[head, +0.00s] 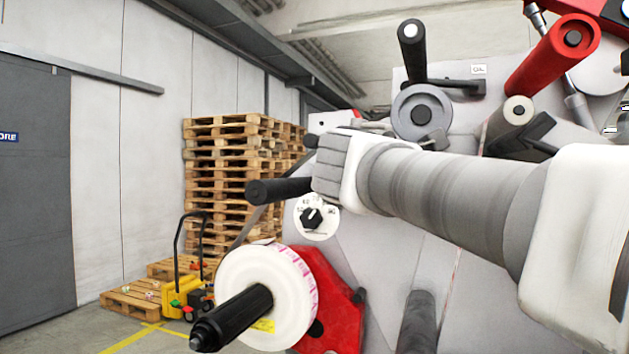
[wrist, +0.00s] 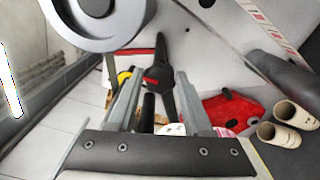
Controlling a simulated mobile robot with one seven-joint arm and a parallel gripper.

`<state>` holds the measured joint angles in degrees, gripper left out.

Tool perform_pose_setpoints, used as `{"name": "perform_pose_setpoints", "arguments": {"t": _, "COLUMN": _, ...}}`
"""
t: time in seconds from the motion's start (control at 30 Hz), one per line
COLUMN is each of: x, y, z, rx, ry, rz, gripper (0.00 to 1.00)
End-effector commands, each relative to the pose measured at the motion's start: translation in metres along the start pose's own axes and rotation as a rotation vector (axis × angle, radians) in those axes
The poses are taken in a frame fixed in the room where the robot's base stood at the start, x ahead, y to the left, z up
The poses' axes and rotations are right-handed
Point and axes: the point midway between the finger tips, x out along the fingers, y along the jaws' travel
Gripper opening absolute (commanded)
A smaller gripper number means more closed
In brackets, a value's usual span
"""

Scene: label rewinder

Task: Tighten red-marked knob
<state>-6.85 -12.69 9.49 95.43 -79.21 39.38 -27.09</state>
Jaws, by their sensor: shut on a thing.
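The black knob (wrist: 162,68) with a red mark on it shows in the wrist view, against the pale machine panel. It is long and narrow, like a lever. My gripper (wrist: 160,76) has its two grey fingers on either side of it and is shut on it. The fingers cover part of the knob. In the head view my arm reaches in from the right to the machine's left side. There the fingers and the red-marked knob are hidden behind my wrist.
A dial with a black pointer (head: 312,218) sits below my wrist in the head view. A white label roll (head: 258,290) on a black spindle stands before a red plate (head: 335,300). Rollers surround the arm. Stacked pallets (head: 225,160) and a yellow pallet truck (head: 180,297) stand behind.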

Motion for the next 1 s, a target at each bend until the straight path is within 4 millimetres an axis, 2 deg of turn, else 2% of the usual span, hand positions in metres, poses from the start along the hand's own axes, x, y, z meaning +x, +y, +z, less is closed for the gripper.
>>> {"name": "perform_pose_setpoints", "arguments": {"t": 0.57, "x": 0.0, "y": -0.0002, "z": 0.0002, "rx": 0.034, "ry": -0.001, "rz": -0.001, "gripper": 0.0}}
{"name": "perform_pose_setpoints", "arguments": {"t": 0.6, "x": 0.0, "y": -0.0002, "z": 0.0002, "rx": 0.033, "ry": -0.001, "rz": -0.001, "gripper": 0.56}}
{"name": "perform_pose_setpoints", "arguments": {"t": 0.73, "x": 0.0, "y": -0.0002, "z": 0.0001, "rx": 0.032, "ry": -0.001, "rz": -0.001, "gripper": 0.79}}
{"name": "perform_pose_setpoints", "arguments": {"t": 1.0, "x": 0.0, "y": -0.0002, "z": 0.0001, "rx": 0.031, "ry": 0.0, "rz": 0.0, "gripper": 0.81}}
